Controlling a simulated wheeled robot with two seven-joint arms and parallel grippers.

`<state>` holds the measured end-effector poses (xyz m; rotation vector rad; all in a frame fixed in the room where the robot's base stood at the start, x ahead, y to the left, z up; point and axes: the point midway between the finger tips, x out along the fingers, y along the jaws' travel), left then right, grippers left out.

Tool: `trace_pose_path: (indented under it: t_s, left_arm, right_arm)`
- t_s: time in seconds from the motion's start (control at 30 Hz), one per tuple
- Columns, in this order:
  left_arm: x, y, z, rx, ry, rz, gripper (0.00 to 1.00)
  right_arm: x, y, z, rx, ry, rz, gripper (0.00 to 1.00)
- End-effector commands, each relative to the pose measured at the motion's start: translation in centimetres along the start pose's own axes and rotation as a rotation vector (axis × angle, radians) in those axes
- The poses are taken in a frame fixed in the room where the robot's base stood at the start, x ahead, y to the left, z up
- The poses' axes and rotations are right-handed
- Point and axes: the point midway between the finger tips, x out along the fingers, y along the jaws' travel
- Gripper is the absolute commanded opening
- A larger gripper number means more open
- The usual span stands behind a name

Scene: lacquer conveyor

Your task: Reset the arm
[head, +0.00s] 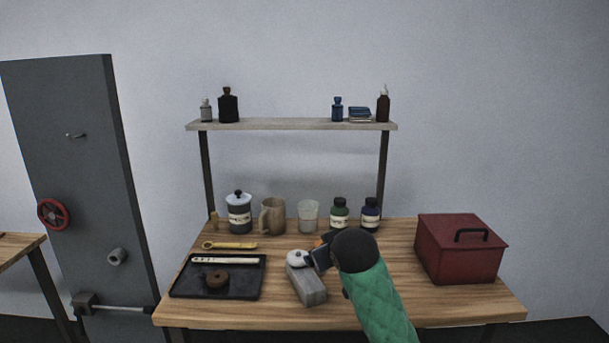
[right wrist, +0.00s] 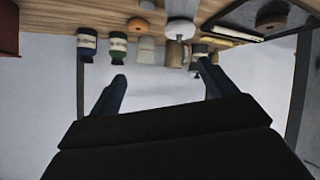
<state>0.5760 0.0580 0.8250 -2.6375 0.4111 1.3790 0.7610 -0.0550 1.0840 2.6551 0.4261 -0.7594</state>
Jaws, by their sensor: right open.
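My right arm, in a green sleeve, comes in from the lower right of the head view, and its dark gripper (head: 320,257) is over the middle of the wooden table. In the right wrist view the two dark fingers (right wrist: 165,88) are spread apart with nothing between them. A grey block (head: 307,287) lies just left of the gripper, with a round white piece (head: 298,258) at its far end; the white piece also shows in the wrist view (right wrist: 180,29). An orange item (right wrist: 138,25) is beside it, mostly hidden by my arm in the head view. My left gripper is not in view.
The wooden table (head: 458,301) holds a black tray (head: 180,287) at left and a red box (head: 458,262) at right. A jar (head: 239,214), a mug (head: 272,217), a cup (head: 308,217) and two labelled bottles (head: 339,214) stand behind, under a shelf (head: 290,125).

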Motion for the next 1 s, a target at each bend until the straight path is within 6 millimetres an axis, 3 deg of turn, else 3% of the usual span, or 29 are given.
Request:
trace_pose_path:
  t_s: [0.03,0.53,1.0]
  left_arm:
    - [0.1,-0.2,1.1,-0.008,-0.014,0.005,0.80]
    - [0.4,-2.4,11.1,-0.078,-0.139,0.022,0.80]
    - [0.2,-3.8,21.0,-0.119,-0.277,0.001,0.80]
  right_arm:
    - [0.0,-0.2,1.9,0.019,-0.015,-0.001,0.83]
    - [-0.9,-2.1,20.1,0.175,-0.206,-0.004,0.83]
    - [-4.1,-7.2,38.2,0.287,-0.460,-0.056,0.83]
